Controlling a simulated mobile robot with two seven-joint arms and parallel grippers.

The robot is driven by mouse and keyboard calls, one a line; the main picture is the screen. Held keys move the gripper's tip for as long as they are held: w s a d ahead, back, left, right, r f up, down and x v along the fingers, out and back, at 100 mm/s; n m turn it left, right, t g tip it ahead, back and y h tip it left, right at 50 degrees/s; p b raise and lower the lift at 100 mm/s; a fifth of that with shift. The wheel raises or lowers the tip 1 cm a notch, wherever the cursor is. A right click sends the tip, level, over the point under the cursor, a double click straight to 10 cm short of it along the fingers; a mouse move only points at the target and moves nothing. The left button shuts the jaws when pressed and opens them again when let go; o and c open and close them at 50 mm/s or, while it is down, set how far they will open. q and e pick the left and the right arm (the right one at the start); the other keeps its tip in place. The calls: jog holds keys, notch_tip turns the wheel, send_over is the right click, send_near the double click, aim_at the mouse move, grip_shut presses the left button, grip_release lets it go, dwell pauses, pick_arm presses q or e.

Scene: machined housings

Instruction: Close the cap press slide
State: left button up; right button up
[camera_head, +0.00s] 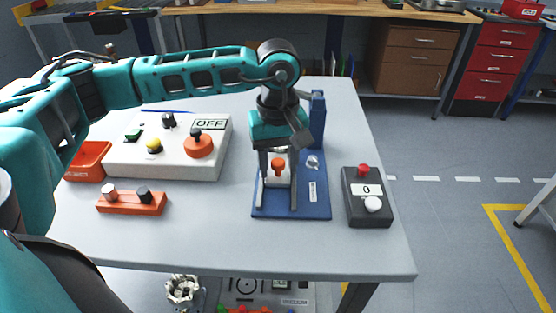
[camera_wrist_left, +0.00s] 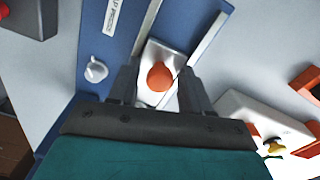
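The cap press (camera_head: 318,190) has a blue base plate, a blue upright at its back and two pale rails. Its slide (camera_head: 271,179) is a light block with an orange knob (camera_head: 278,166) on top. My left gripper (camera_head: 279,178) reaches down over the slide, with its fingers apart. In the left wrist view the fingers (camera_wrist_left: 157,88) stand on either side of the orange knob (camera_wrist_left: 160,76), with visible gaps, so nothing is gripped. The slide (camera_wrist_left: 160,58) sits between the rails there. My right gripper is not in view.
A grey counter box (camera_head: 366,195) reading 0, with red and white buttons, stands right of the press. A white control panel (camera_head: 165,160) marked OFF, an orange block with two knobs (camera_head: 131,203) and an orange tray (camera_head: 88,160) lie left. The table front (camera_head: 220,250) is clear.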

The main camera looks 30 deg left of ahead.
aim_at(279, 149)
pick_arm(q)
grip_shut()
dwell(0.4)
jog(key=shift+w+a+b, duration=0.25)
jog(key=shift+w+a, duration=0.15)
jog(key=shift+w, duration=0.25)
jog(key=shift+w+a+b, duration=0.2)
jog(key=shift+w+a, duration=0.15)
jog(key=shift+w, duration=0.25)
jog(key=shift+w+a, duration=0.1)
jog(key=shift+w, duration=0.05)
jog(key=shift+a+r, duration=0.1)
jog(key=shift+r, duration=0.05)
jog(key=shift+o, duration=0.2)
grip_release()
jog(key=shift+w, duration=0.15)
jog(key=shift+o, duration=0.6)
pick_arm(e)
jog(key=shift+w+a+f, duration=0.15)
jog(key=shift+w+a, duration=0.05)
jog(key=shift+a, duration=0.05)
